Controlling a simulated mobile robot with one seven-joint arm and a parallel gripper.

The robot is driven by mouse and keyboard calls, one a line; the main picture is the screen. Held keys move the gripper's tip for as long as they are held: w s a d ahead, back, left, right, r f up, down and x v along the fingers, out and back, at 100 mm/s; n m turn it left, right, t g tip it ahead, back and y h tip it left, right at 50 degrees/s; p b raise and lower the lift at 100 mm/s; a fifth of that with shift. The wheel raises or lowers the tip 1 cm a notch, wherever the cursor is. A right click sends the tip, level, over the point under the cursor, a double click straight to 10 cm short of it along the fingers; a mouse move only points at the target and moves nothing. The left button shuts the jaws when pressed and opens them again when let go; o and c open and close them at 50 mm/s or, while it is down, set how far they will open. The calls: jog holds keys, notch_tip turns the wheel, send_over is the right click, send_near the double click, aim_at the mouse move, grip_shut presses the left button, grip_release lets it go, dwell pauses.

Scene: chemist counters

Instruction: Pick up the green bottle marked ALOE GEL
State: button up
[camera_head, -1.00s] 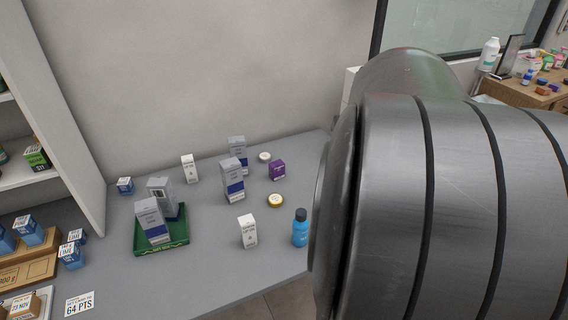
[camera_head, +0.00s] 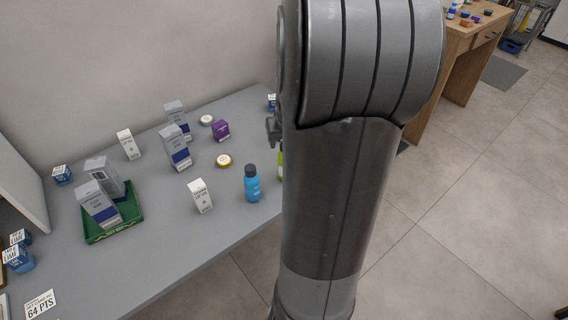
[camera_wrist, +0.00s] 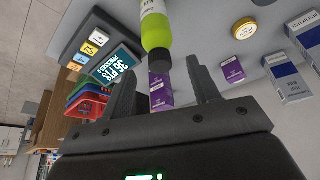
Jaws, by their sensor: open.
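A lime-green bottle (camera_wrist: 156,28) with a dark cap (camera_wrist: 160,61) shows at the top of the wrist view, its cap towards my gripper. In the head view only a sliver of the green bottle (camera_head: 281,166) shows; my arm hides the rest. My gripper (camera_wrist: 160,82) is open, one finger on each side below the cap in the wrist view. No finger visibly touches the bottle. In the head view part of my gripper (camera_head: 272,130) shows at the left edge of my arm.
A blue bottle (camera_head: 252,185) stands left of the green one. Purple boxes (camera_wrist: 160,92) (camera_wrist: 232,70), a yellow-lidded jar (camera_wrist: 244,28) and grey-blue cartons (camera_wrist: 289,82) stand nearby. A price sign (camera_wrist: 115,66) and coloured trays (camera_wrist: 86,104) lie left in the wrist view.

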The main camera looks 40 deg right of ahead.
jog(key=shift+x, duration=1.65)
jog(key=shift+a, duration=0.15)
jog(key=shift+c, duration=0.4)
grip_shut()
